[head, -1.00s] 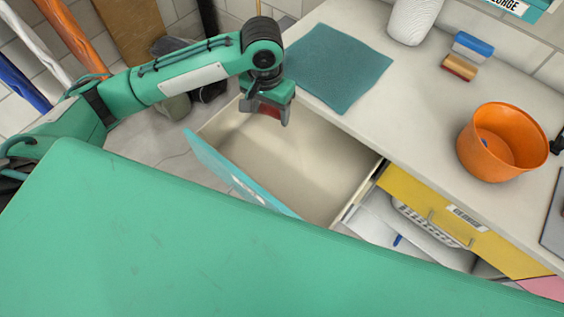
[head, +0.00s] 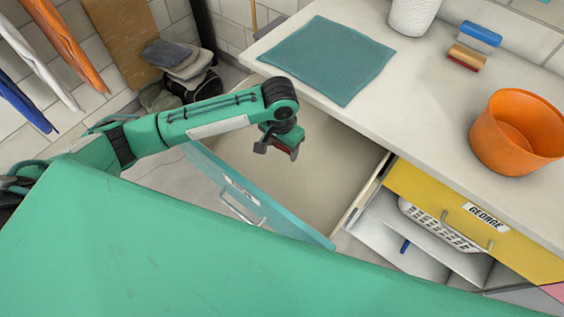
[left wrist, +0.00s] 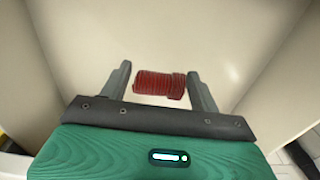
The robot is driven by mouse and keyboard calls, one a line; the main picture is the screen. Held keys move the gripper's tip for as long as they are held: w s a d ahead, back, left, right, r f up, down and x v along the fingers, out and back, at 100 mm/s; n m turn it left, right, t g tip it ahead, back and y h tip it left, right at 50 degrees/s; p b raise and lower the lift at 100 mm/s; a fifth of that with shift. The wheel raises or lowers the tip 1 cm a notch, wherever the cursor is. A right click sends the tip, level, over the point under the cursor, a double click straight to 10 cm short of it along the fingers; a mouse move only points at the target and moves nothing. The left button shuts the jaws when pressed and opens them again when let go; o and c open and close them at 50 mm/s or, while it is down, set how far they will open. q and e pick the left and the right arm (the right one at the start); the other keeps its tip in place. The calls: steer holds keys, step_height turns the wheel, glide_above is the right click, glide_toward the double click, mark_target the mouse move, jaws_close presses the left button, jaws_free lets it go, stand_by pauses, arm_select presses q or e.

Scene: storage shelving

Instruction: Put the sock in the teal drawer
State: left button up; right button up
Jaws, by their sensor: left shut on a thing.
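The teal drawer (head: 243,189) is pulled open, its pale inside (head: 325,165) showing in the head view. My left gripper (head: 277,150) is over the opening of the drawer, pointing down. It is shut on a red ribbed sock (left wrist: 158,84), which looks rolled up and lies across between the two fingers. The left gripper also shows in the left wrist view (left wrist: 160,88), with the pale drawer floor and walls around it. In the head view only a little red shows at the fingertips. I cannot tell whether the sock touches the drawer floor. My right gripper is not in view.
The worktop beside the drawer holds a teal cloth (head: 328,60), an orange bowl (head: 515,145), a brush (head: 474,46) and a white container (head: 415,12). A yellow drawer (head: 470,218) labelled GEORGE is right of the open drawer. Dark items stand on the floor at the back left.

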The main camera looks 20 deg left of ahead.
mark_target(281, 150)
arm_select(q)
step_height(281, 150, down, 8)
steer(key=shift+f, duration=0.45)
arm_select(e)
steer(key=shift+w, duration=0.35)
arm_select(q)
steer(key=o, duration=0.9)
steer(key=shift+f, duration=0.1)
steer(key=shift+o, duration=0.2)
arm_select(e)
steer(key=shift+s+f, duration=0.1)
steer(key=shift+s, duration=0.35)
arm_select(q)
steer(key=shift+r, duration=0.2)
step_height(281, 150, up, 11)
steer(key=shift+s+r, duration=0.15)
steer(key=shift+r, duration=0.3)
